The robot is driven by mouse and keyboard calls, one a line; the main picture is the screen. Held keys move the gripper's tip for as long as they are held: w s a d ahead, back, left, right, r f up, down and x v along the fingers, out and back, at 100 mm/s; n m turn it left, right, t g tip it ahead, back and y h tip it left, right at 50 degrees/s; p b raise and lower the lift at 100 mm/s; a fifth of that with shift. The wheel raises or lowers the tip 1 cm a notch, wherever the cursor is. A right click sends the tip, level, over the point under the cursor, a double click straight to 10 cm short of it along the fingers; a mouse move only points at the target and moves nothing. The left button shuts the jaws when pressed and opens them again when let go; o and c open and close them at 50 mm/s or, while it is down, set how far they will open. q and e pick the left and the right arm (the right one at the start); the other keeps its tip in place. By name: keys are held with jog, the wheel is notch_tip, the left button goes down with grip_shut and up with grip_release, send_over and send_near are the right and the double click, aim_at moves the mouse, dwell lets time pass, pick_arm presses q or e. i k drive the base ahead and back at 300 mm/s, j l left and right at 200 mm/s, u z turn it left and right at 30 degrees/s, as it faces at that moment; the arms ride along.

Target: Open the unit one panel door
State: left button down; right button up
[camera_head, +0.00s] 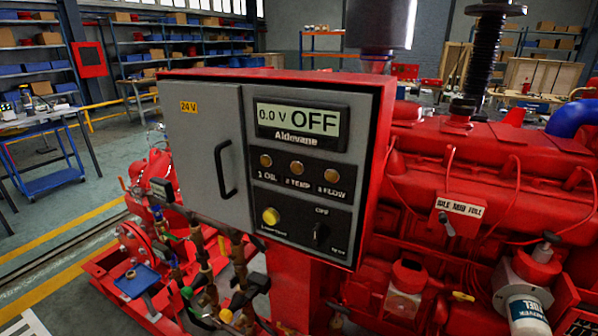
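The red control panel box (378,130) stands on a red post in the middle of the view. Its left half is a grey panel door (200,140) with a yellow 24V label (188,107). The door looks shut, flush with the box. A black upright bar handle (226,168) is on the door's right side, beside the seam with the fixed panel. The fixed panel on the right has a display (300,120) reading 0.0 V OFF, three amber lamps, a yellow button (271,216) and a black rotary switch (319,235). Neither gripper shows.
The red diesel engine (480,165) fills the right side. A blue cart (50,180) stands at the far left. Open grey floor lies left of the pipework.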

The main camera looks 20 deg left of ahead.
aim_at(204, 122)
jog(key=u, duration=1.3)
